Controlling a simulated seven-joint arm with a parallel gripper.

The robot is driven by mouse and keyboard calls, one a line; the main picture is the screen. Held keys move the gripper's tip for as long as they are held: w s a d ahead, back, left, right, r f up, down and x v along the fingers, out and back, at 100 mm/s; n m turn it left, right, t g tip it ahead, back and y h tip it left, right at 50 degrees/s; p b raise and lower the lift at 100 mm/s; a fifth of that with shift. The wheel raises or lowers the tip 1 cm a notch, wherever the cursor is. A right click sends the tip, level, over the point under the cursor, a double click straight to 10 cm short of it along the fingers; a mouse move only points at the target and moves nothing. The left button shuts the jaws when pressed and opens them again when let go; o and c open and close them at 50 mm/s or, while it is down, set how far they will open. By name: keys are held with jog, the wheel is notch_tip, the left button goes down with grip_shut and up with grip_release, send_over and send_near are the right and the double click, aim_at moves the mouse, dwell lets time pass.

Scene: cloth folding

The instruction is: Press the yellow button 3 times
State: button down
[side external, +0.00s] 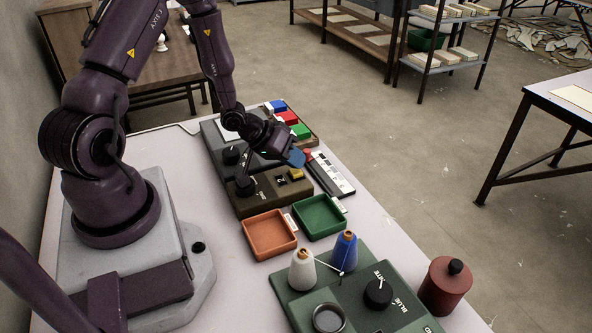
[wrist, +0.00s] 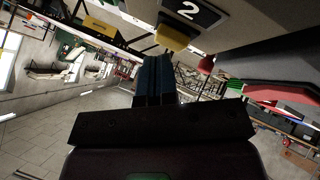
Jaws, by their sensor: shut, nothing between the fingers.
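The yellow button (side external: 296,174) sits on the right end of a dark brown box (side external: 262,205), beside a small display that reads 2. In the wrist view the yellow button (wrist: 173,38) shows just beyond my fingertips, under the display (wrist: 188,11). My gripper (side external: 295,158) has blue fingers and is shut and empty. It hovers close above the button in the side view. The fingers also show in the wrist view (wrist: 154,62). I cannot tell whether the fingertips touch the button.
A green tray (side external: 320,229) and an orange tray (side external: 271,256) lie in front of the box. A green panel (side external: 397,320) with blue and white spools stands nearer the camera, beside a dark red canister (side external: 445,287). Blue, red and green blocks (side external: 289,118) lie behind.

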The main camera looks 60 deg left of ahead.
jog(key=shift+w+f, duration=0.1)
jog(key=shift+f, duration=0.45)
dwell(0.7)
jog(key=shift+r, duration=0.1)
jog(key=shift+d+r, duration=0.15)
jog(key=shift+r, duration=0.6)
jog(key=shift+r, duration=0.1)
jog(key=shift+r, duration=2.4)
